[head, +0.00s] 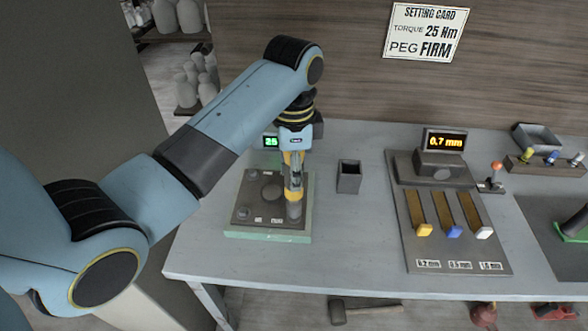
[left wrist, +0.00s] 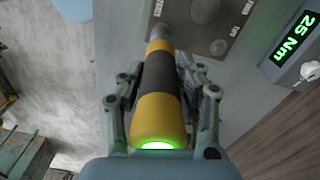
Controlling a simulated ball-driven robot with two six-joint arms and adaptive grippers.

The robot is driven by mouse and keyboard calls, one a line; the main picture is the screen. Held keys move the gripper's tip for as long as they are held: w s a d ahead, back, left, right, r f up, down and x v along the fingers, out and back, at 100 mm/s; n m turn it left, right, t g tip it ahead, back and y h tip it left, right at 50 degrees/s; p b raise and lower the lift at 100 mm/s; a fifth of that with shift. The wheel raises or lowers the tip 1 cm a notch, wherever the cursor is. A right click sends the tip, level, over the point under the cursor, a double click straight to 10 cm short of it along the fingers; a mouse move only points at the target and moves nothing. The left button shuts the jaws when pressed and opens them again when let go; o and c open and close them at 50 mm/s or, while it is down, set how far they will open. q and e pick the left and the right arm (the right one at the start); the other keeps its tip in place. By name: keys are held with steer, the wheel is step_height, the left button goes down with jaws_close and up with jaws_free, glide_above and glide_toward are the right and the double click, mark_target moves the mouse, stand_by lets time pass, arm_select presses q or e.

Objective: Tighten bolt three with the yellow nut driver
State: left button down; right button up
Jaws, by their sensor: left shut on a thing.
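My left gripper (head: 294,178) is shut on the yellow nut driver (head: 294,210), which stands about upright. The driver's lower end is over the front right corner of the bolt plate (head: 265,236) and hides what is under it; I cannot tell whether it is seated on a bolt. In the left wrist view the driver (left wrist: 158,118) has a dark middle band and a lit green ring, between the fingers of the gripper (left wrist: 160,85). Several bolts show on the plate, with labels too small to read surely. My right gripper is not in view.
A green display (left wrist: 291,38) reads 25 Nm. The setting card (head: 424,32) says torque 25 Nm, peg FIRM. A small dark open box (head: 349,177) stands right of the plate. A slider panel (head: 470,258) with a 0.7 mm display (head: 445,141) is further right. Bare table lies between them.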

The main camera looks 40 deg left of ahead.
arm_select(q)
steer(key=shift+f, duration=0.95)
stand_by(1.5)
steer(key=shift+s+d+f, duration=0.1)
steer(key=shift+s+f, duration=0.2)
stand_by(2.2)
steer(key=shift+w+r, duration=0.25)
steer(key=shift+r, duration=2.95)
